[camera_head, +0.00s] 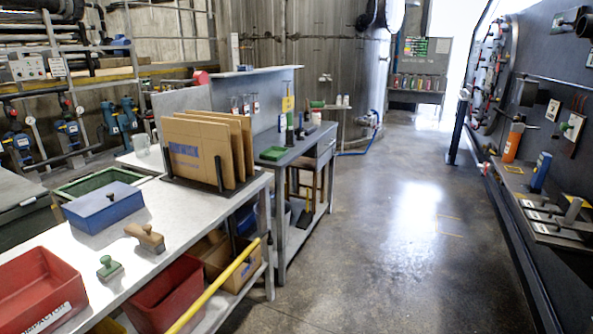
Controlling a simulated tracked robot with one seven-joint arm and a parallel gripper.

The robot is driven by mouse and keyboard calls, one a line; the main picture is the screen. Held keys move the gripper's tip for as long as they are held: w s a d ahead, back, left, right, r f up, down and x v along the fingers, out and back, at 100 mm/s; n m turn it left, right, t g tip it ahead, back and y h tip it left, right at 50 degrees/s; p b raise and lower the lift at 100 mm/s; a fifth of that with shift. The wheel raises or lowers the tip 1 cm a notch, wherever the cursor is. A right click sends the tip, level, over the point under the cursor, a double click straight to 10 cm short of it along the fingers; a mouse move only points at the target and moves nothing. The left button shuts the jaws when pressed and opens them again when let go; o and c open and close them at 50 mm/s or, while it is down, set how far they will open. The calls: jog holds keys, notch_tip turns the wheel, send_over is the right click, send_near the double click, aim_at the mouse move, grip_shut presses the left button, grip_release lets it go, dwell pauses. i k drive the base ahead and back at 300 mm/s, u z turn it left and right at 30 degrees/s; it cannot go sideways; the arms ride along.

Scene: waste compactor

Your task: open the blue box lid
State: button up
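The blue box (103,212) sits on the near metal table, left of the picture's middle. My gripper is not in the picture, and nothing touches the box.
The metal table (185,206) also carries a red bin (38,292), a green stamp (109,268), a brown wooden block (145,238), a green tray (98,181) and upright cardboard sheets (207,150). The floor (400,240) to the right is clear.

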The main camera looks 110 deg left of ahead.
aim_at(85, 206)
jog(key=u, duration=0.35)
jog(key=i, duration=0.2)
jog(key=u, duration=3.3)
jog(key=i, duration=0.15)
jog(key=u, duration=0.9)
jog(key=k, duration=0.6)
jog(key=u, duration=0.25)
jog(key=i, duration=0.55)
jog(key=z, duration=0.25)
